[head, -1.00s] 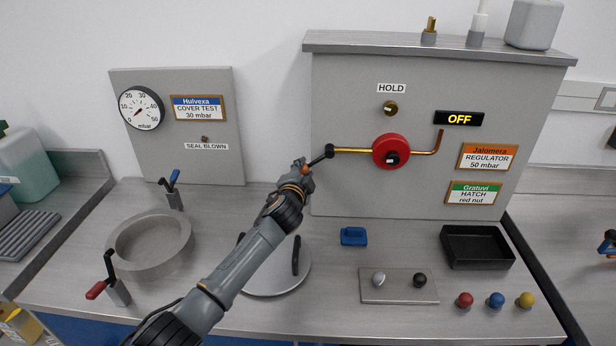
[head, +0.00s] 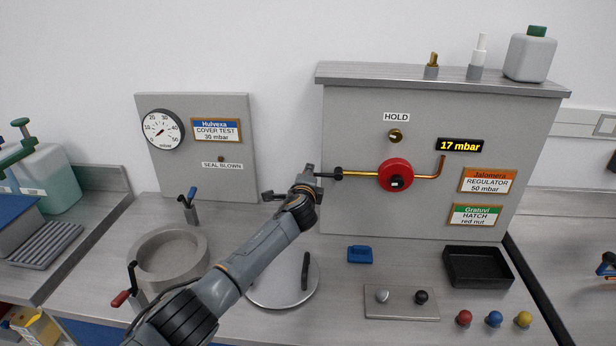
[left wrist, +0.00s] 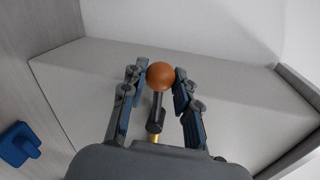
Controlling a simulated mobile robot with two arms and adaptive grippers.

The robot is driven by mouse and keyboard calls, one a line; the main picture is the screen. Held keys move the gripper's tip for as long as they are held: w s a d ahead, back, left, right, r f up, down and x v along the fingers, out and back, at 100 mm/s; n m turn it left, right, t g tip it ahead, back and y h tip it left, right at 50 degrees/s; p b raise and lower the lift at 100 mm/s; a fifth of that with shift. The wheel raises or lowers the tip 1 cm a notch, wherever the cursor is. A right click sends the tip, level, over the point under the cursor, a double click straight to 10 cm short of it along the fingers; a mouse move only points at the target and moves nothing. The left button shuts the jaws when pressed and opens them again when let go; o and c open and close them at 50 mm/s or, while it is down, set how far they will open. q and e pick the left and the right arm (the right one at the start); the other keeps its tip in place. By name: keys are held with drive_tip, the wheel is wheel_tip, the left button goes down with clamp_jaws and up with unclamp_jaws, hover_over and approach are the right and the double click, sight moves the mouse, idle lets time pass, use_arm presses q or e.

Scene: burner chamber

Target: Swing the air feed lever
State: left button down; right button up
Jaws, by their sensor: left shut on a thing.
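The air feed lever has a black pivot (head: 338,174) at the left end of a brass pipe (head: 360,174), which runs to a red round regulator (head: 396,175) on the right grey panel. In the left wrist view the lever shows its orange ball knob (left wrist: 161,75) and dark stem (left wrist: 156,107). My left gripper (head: 308,182) is at the lever's free end, left of the pivot. The display (head: 459,146) reads 17 mbar. My right gripper is not in view.
A gauge (head: 163,129) is on the left panel. Below my left arm lie a round metal lid (head: 268,292) and a ring-shaped chamber (head: 200,262) with clamps. A blue block (head: 360,254), a black tray (head: 480,267) and coloured balls lie at right.

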use_arm(q)
drive_tip(key=shift+r, duration=0.1)
idle(0.3)
drive_tip(key=c, duration=1)
unclamp_jaws()
drive_tip(key=shift+s, duration=0.1)
drive_tip(key=s+r, duration=0.2)
drive_tip(key=s, duration=0.9)
drive_tip(key=shift+s+r, duration=0.15)
drive_tip(key=shift+s, duration=0.15)
